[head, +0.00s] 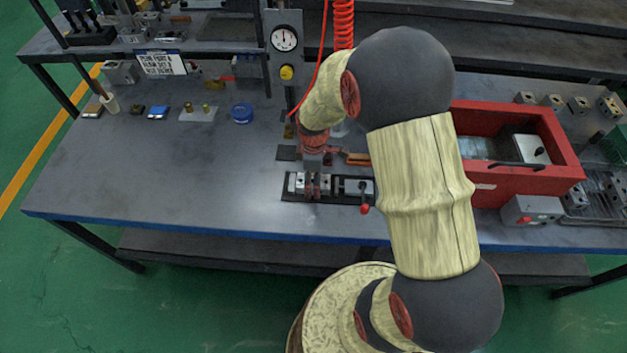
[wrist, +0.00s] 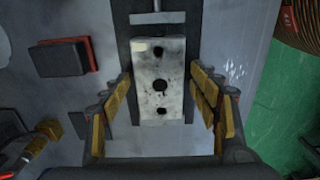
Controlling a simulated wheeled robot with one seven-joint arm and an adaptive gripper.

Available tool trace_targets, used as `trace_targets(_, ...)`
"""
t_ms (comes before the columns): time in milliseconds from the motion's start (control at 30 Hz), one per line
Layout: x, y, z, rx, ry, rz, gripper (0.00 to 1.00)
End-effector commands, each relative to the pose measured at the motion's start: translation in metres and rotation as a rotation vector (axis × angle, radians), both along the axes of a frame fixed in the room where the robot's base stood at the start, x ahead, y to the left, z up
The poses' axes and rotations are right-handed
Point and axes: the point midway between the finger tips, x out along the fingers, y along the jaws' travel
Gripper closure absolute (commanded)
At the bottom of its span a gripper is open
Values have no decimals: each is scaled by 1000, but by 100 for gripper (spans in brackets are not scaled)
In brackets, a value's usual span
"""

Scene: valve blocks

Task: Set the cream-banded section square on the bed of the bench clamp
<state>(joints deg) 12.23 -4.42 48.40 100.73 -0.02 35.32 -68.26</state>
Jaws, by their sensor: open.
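The bench clamp (head: 343,199) lies near the front edge of the bench, with a dark bed and a red-knobbed handle. Small metal blocks sit at its left end, and my gripper (head: 314,178) is over that end, largely hard to make out. In the wrist view my gripper (wrist: 160,88) is open, its yellow-padded fingers on both sides of a pale metal block (wrist: 147,65) with dark holes. I see gaps between the fingers and the block.
A black piece with a red edge (wrist: 60,57) lies left in the wrist view. A dial gauge stand (head: 284,40) rises behind the clamp. A red open bin (head: 500,180) stands to the right. A blue round piece (head: 242,113) sits further left. The bench's left front is clear.

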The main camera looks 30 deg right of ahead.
Motion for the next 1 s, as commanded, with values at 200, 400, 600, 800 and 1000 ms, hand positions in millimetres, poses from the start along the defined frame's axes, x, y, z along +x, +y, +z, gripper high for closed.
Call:
trace_targets(200,1,0,40,-1,-4,0,38)
trace_targets(400,1,0,82,-1,-4,0,38)
trace_targets(600,1,0,109,0,-2,0,38)
trace_targets(800,0,3,129,-3,-16,-21,38)
trace_targets(1000,-20,28,209,-6,-134,-230,38)
